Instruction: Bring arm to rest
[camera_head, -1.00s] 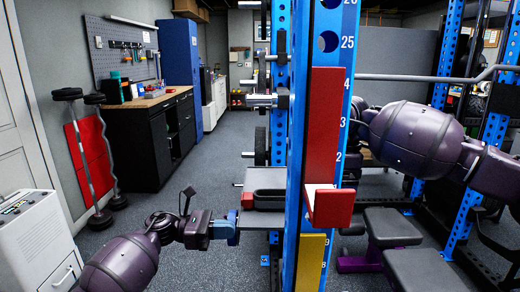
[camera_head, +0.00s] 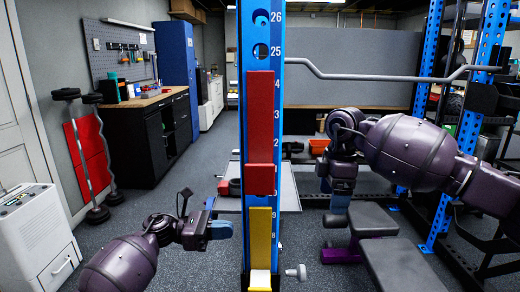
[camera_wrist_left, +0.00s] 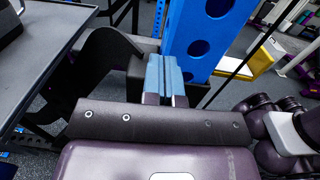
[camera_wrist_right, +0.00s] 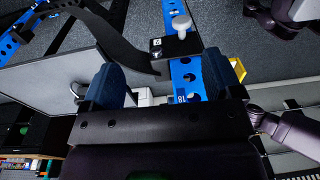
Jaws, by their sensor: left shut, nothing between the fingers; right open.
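My left gripper (camera_head: 222,229) is at the lower left of the head view, beside the blue rack upright (camera_head: 262,110). Its blue fingers are pressed together and empty in the left wrist view (camera_wrist_left: 165,78), close to the upright with holes. My right gripper (camera_head: 338,216) points down to the right of the upright in the head view. In the right wrist view its blue fingers (camera_wrist_right: 163,85) stand wide apart with nothing held between them. The purple right arm reaches in from the right edge.
A red bracket (camera_head: 260,125) and a yellow bracket (camera_head: 260,235) are on the upright. A grey tray table (camera_head: 288,190) stands behind it. A padded bench (camera_head: 400,265) is below my right arm. A bent bar (camera_head: 390,76) crosses behind. Floor is open at left.

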